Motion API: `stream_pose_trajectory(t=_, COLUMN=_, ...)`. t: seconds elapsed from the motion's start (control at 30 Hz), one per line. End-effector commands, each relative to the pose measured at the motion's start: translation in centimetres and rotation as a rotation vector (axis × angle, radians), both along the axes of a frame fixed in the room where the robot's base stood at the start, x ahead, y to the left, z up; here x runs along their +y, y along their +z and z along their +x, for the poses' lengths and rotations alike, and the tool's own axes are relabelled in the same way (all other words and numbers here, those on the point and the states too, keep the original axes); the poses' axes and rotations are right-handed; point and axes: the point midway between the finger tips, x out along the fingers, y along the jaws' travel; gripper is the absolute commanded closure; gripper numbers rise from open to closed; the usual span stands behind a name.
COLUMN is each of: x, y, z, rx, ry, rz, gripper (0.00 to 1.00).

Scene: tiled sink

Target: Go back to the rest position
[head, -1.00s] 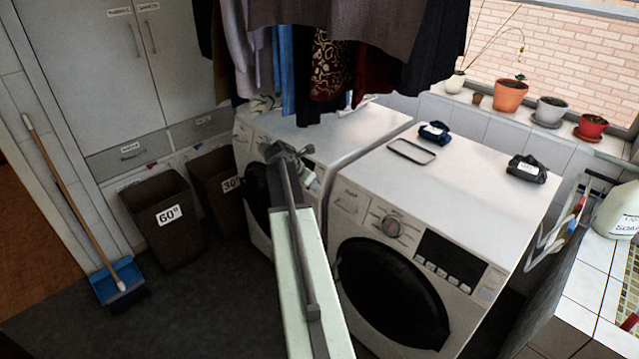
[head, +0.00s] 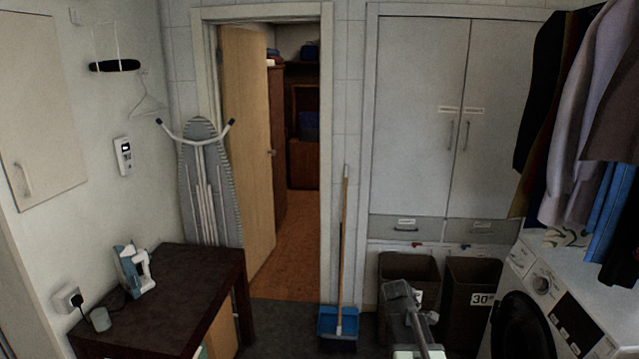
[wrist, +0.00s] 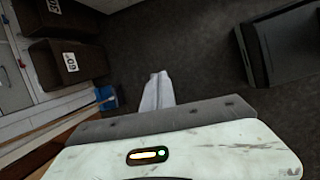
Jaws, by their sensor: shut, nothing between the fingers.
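My gripper (wrist: 158,78) points up the picture in the wrist view. Its two pale fingers are together with nothing held between them. It hangs over bare dark floor, apart from everything around it. In the head view my grey arm shows low, right of centre, in front of the dark laundry bins (head: 408,268). The fingertips are hard to make out there.
A blue dustpan with a broom (head: 338,322) stands left of my arm. A washing machine (head: 535,300) is at right, under hanging clothes. An open doorway (head: 300,230) lies behind. Floor between is clear.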

Motion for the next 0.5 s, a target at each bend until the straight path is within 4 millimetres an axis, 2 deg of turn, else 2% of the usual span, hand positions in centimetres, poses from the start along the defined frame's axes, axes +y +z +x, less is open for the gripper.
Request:
stream_pose_trajectory(t=0.03, x=4.5, y=-0.4, z=-2.1, rx=-0.02, ry=-0.106, rz=0.075, gripper=1.0)
stream_pose_trajectory(t=0.1, x=9.1, y=-0.9, z=-4.7, rx=-0.038, ry=-0.331, rz=0.187, gripper=1.0)
stream_pose_trajectory(t=0.13, x=10.3, y=-1.1, z=-5.7, rx=-0.04, ry=-0.439, rz=0.227, gripper=1.0)
stream_pose_trajectory(t=0.2, x=11.8, y=-1.3, z=-7.8, rx=-0.042, ry=-0.697, rz=0.301, gripper=1.0)
stream_pose_trajectory(t=0.3, x=13.0, y=-1.4, z=-9.6, rx=-0.038, ry=-1.013, rz=0.358, gripper=1.0)
stream_pose_trajectory(t=0.4, x=13.5, y=-1.4, z=-10.0, rx=-0.043, ry=-1.226, rz=0.372, gripper=1.0)
stream_pose_trajectory(t=0.5, x=13.5, y=-1.4, z=-10.1, rx=-0.058, ry=-1.332, rz=0.368, gripper=1.0)
